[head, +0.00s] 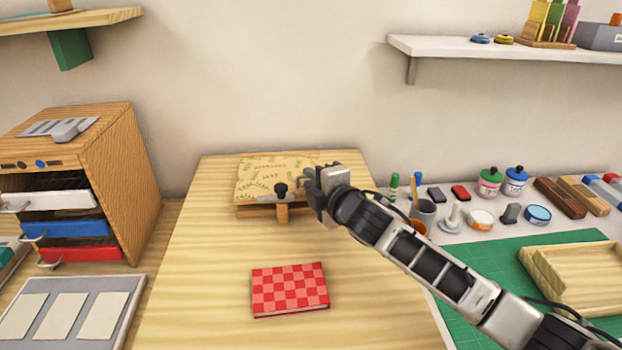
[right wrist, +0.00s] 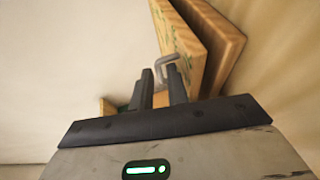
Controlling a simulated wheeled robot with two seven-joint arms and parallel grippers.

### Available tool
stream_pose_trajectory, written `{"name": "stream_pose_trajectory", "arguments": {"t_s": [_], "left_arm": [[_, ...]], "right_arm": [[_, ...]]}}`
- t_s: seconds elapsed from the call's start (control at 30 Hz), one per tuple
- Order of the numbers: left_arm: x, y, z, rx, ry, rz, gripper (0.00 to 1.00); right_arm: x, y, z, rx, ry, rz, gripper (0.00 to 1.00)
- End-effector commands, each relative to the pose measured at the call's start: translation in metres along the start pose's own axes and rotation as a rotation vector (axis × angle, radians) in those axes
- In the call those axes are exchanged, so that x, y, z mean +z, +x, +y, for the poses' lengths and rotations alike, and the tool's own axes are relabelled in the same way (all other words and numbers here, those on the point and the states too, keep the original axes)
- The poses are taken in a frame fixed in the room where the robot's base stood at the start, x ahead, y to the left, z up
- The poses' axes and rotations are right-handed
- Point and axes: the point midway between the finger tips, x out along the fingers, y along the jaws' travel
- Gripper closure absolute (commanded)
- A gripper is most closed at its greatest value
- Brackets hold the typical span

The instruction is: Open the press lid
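The press (head: 262,205) is a low wooden block near the back of the wooden table. Its lid (head: 270,172) is pale wood with green leaf patterns and lies flat on top, closed. My right gripper (head: 312,182) is at the press's front right corner. In the right wrist view its fingers (right wrist: 162,85) are parted. A grey bent handle (right wrist: 170,68) on the press lies just beyond or between the fingertips; I cannot tell whether they touch it. My left gripper is not in view.
A red checked booklet (head: 290,290) lies in front of the press. A wooden drawer cabinet (head: 130,190) stands left. Jars, stamps and a wooden tray (head: 545,275) on a green mat (head: 480,262) stand right. The table's front left is clear.

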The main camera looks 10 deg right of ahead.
Motion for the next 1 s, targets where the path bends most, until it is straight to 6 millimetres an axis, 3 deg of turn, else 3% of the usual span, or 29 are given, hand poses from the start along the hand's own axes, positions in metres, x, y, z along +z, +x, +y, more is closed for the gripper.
{"name": "stream_pose_trajectory", "arguments": {"t_s": [0.4,0.47,0.5,0.77,1.0], "left_arm": [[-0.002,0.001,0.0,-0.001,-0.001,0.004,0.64],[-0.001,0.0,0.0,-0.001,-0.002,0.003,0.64],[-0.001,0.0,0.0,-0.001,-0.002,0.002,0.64],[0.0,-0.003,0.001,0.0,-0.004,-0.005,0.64],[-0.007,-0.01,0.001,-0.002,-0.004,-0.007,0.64]], "right_arm": [[0.0,0.008,0.0,0.0,0.0,0.001,0.84],[0.0,0.008,0.0,0.0,0.0,0.0,0.98],[0.0,0.008,0.0,0.0,0.0,0.0,1.0],[0.0,0.008,0.003,0.0,0.0,0.0,1.0],[0.0,0.008,0.016,0.002,-0.001,0.0,1.0]]}}
